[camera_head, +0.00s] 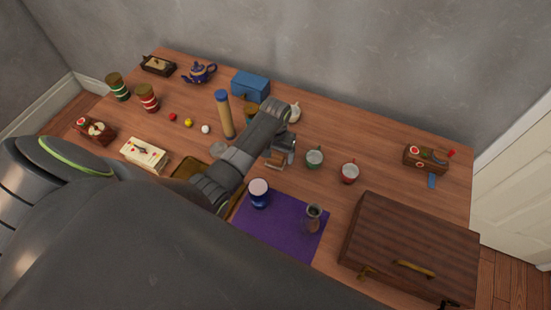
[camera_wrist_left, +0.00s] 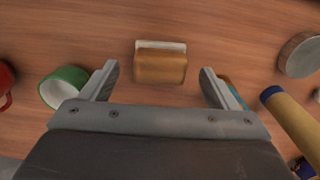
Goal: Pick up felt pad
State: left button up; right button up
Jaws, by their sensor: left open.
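A small tan block with a pale whitish layer along one side, which looks like the felt pad (camera_wrist_left: 160,66), lies on the wooden table in the left wrist view. It shows small and partly covered by my arm in the head view (camera_head: 275,161). My left gripper (camera_wrist_left: 158,72) is open and empty. Its fingers point toward the block, one on each side in the wrist view, apart from it. In the head view the left gripper (camera_head: 288,152) hangs over the middle of the table, just beside the block. My right gripper is not in view.
Bare table lies beyond the mugs.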

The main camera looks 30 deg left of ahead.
aim_at(276, 156)
pick_arm(q)
jog(key=shift+f, duration=1.25)
jog(key=c, duration=1.1)
notch_tip(276, 156, up, 10)
jog(key=shift+r, duration=0.1)
